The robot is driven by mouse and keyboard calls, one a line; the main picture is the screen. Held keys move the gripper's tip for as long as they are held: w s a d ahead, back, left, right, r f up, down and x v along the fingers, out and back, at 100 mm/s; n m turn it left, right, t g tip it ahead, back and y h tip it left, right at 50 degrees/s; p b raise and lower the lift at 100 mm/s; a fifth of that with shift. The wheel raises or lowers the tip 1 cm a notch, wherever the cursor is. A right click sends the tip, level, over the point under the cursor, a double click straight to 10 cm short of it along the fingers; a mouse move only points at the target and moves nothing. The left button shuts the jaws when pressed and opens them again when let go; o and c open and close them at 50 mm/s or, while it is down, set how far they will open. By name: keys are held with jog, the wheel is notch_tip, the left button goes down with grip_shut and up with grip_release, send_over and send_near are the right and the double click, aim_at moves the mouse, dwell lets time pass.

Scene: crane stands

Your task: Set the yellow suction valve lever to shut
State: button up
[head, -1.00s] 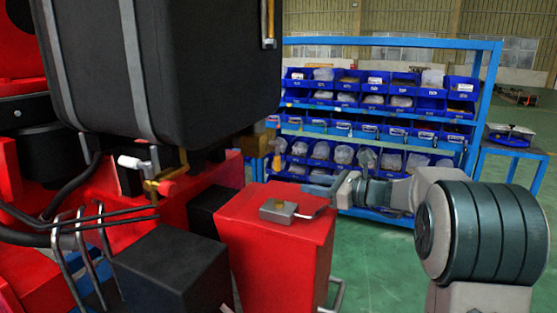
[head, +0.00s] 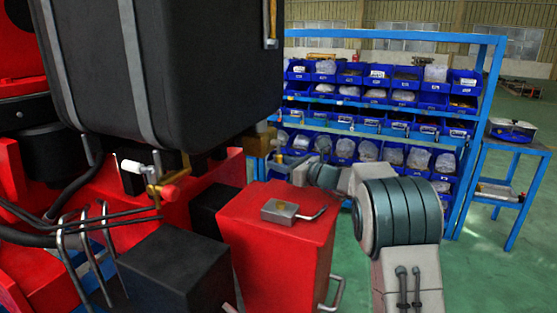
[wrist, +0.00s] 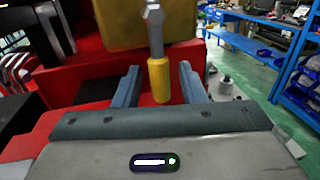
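The yellow lever grip (wrist: 158,80) hangs on a silver shaft (wrist: 155,30) in the wrist view, pointing down toward my gripper. My gripper (wrist: 160,83) is open. Its two grey-blue fingers stand on either side of the yellow grip, with a visible gap on both sides. A large yellow valve body (wrist: 118,22) is behind the shaft. In the head view a brass-yellow block (head: 259,143) sits at the right edge of the red machine, and my gripper (head: 281,152) is right beside it. The lever itself is too small to make out there.
Another valve with a red knob (head: 169,192) is at left, under the black tank (head: 185,70).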

jog(key=shift+w+a, duration=0.25)
jog(key=shift+a, duration=0.1)
jog(key=shift+c, duration=0.3)
grip_shut()
jog(key=shift+s+r+m+p, duration=0.4)
jog(key=shift+m+p, duration=0.4)
jog(key=shift+p, duration=0.35)
jog(key=m+p, duration=0.1)
jog(key=s+m+p, duration=0.1)
jog(key=shift+a+h+p, duration=0.3)
jog(key=shift+p, duration=0.05)
jog(key=shift+s+f+m+g, duration=0.1)
jog(key=shift+s+m+g, duration=0.1)
jog(key=shift+m+g, duration=0.15)
jog(key=shift+o, duration=0.3)
grip_release()
